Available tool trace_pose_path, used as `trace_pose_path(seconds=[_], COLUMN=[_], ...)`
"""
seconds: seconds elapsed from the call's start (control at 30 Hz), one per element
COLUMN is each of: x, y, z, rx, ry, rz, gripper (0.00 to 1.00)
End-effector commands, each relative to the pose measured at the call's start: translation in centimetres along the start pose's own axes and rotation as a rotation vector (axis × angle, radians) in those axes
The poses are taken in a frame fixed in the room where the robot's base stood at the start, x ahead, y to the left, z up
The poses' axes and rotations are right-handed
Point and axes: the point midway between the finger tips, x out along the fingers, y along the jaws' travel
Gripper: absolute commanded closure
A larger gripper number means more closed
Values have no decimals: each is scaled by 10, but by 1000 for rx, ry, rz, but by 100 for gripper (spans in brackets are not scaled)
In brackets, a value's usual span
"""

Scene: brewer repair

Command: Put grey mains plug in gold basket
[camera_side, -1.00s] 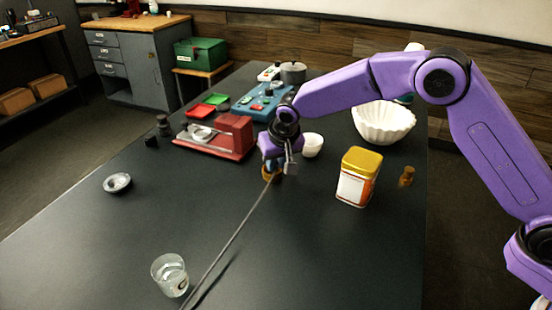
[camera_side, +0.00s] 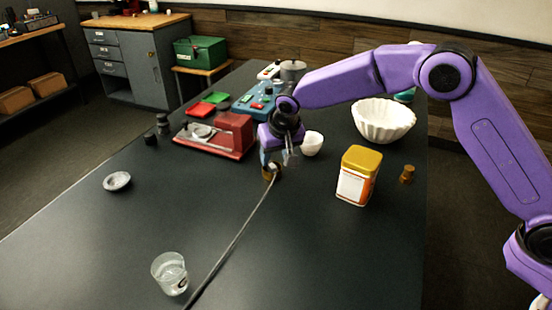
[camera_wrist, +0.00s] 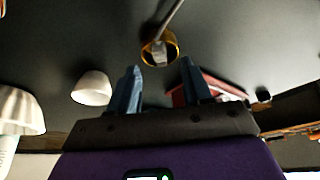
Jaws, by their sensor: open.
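The gold basket (camera_side: 267,175) is a small round cup on the dark table, just below my gripper (camera_side: 278,158). The grey mains plug (camera_side: 275,168) is at the basket's mouth, with its long grey cord running toward the front of the table. In the wrist view, the gold rim (camera_wrist: 145,53) surrounds the grey plug (camera_wrist: 159,52), and the cord leaves over the far rim. How deep the plug sits is hard to tell. My gripper (camera_wrist: 160,66) is open, with its two blue fingers apart and nothing between them.
A red machine (camera_side: 232,135) stands left of my gripper and a white cup (camera_side: 312,144) right of it. A gold-lidded tin (camera_side: 358,178), brown tamper-like piece (camera_side: 407,175) and white fluted bowl (camera_side: 383,122) stand further right. A glass (camera_side: 170,274) is near the front.

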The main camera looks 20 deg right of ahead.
Motion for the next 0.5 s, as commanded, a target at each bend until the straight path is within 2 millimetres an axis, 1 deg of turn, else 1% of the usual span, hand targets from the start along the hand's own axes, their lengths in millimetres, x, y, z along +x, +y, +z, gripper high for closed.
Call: trace_pose_path(seconds=[0.03, 0.3, 0.4, 0.5], x=[-7, -38, -46, -50], y=[0, 0, 0, 0], z=[-3, -16, -19, -21], rx=[1, 1, -1, -1], ry=[3, 2, 1, 0], rz=[-2, -2, 0, 0], gripper=[51, 51, 51, 51])
